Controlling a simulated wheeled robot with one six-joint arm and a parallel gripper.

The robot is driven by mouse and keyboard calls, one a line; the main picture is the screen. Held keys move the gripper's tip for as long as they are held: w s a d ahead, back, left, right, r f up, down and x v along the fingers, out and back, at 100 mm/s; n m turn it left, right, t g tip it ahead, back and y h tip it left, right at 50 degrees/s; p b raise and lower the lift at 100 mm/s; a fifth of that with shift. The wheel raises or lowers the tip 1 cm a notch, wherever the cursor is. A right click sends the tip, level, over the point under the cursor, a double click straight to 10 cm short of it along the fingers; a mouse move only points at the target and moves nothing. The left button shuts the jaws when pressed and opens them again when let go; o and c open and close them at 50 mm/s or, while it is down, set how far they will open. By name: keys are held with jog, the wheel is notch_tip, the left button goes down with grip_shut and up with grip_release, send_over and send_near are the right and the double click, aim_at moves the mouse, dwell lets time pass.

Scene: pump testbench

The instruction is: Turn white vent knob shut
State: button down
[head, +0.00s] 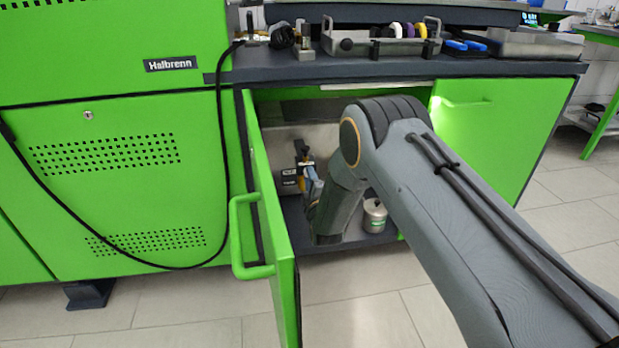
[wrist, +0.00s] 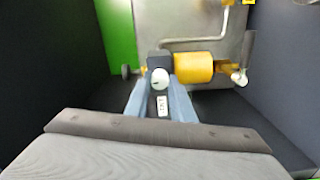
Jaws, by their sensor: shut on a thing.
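The white vent knob (wrist: 160,78) shows in the wrist view, round and pale, in front of a dark block beside a yellow cylinder (wrist: 193,68). My gripper (wrist: 161,88) is shut on the knob, with one blue-grey finger on each side of it. In the head view my gripper (head: 313,184) reaches inside the open green cabinet, at the dark and yellow pump parts (head: 290,180). The knob itself is hidden there.
The open green door (head: 272,240) stands left of my arm. A pale canister (head: 375,216) stands on the cabinet floor right of my wrist. In the wrist view, dark walls flank the gripper and a pipe (wrist: 195,40) runs behind. A tray (head: 385,42) sits on the bench above.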

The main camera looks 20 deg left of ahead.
dwell(0.4)
jog(key=c, duration=1.5)
grip_release()
jog(key=shift+c, duration=0.2)
jog(key=shift+s, duration=0.1)
jog(key=p+v, duration=0.2)
jog(key=v, duration=0.5)
jog(key=shift+s+d, duration=0.25)
jog(key=shift+s, duration=0.05)
